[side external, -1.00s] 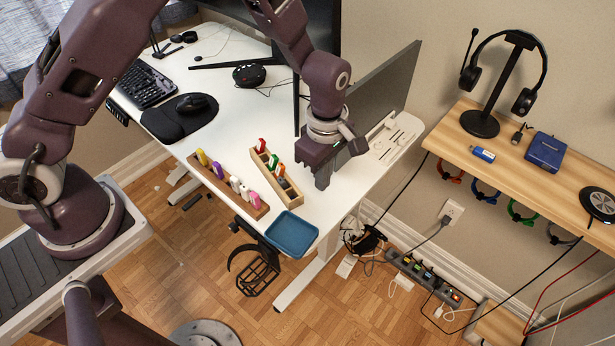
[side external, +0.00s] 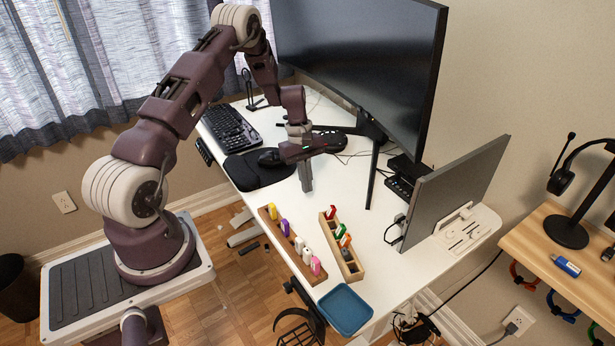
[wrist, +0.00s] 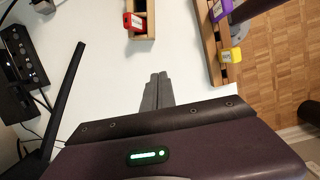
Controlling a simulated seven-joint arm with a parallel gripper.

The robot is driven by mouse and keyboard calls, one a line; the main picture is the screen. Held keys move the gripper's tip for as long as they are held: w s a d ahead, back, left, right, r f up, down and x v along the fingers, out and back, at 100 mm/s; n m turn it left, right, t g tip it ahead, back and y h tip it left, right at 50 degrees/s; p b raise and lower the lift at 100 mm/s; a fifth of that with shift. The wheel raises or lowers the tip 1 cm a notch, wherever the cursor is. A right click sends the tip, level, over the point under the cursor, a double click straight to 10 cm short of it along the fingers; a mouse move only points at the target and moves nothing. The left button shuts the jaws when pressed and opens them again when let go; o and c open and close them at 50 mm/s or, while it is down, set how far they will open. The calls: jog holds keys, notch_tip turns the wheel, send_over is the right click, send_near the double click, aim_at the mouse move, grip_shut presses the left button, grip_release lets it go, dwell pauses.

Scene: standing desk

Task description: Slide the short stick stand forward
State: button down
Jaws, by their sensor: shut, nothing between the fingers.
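My gripper (side external: 307,187) is shut and empty, fingers pointing down, just beyond the stand's far end on the monitor side. In the wrist view, the closed fingertips (wrist: 158,78) are apart from the stand, with white desk between. I cannot tell their exact height above the desk.
A longer brown stand (side external: 284,249) with yellow, purple, white and pink sticks runs alongside, to the left. A blue tray (side external: 345,309) sits at the near desk edge. A large monitor (side external: 365,75) and a smaller screen (side external: 455,190) stand behind. A mouse (side external: 269,157) lies to the left.

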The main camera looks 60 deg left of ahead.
aim_at(320, 213)
jog(key=x, duration=0.4)
jog(key=d, duration=0.3)
jog(key=shift+s+d+f, duration=0.1)
jog(key=shift+d+f, duration=0.1)
jog(key=shift+f, duration=0.05)
jog(key=shift+d, duration=0.4)
jog(key=shift+d, duration=1.1)
jog(key=shift+a, duration=0.15)
